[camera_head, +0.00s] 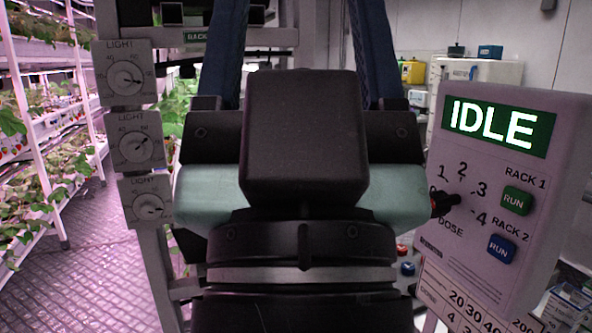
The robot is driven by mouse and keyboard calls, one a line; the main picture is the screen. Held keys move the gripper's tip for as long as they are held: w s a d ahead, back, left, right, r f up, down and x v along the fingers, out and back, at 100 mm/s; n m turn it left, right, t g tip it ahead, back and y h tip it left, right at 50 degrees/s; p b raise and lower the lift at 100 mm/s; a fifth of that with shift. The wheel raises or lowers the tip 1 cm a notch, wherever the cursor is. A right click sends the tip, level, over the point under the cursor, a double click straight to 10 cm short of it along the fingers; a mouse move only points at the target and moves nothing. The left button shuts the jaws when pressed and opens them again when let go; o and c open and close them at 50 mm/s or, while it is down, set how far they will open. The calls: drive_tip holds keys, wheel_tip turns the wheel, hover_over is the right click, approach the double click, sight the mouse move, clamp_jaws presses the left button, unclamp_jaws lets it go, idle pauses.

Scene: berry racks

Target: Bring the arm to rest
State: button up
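My gripper (302,30) fills the middle of the head view, large and close. Two blue fingers rise from these blocks, set wide apart, and run out of the top of the picture. I see nothing held between them in the visible part. The fingertips are cut off.
At right, close to my gripper, a control panel (560,165) reads IDLE, with a dose knob (462,201), a green RUN button (517,200) and a blue one (501,249). Light dials (126,82) stand at left, before plant racks (60,165). Floor (85,285) is clear at lower left.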

wheel_tip(320, 180, up, 13)
drive_tip(key=p, duration=1.1)
drive_tip(key=shift+w+a, duration=0.15)
drive_tip(key=shift+w, duration=0.25)
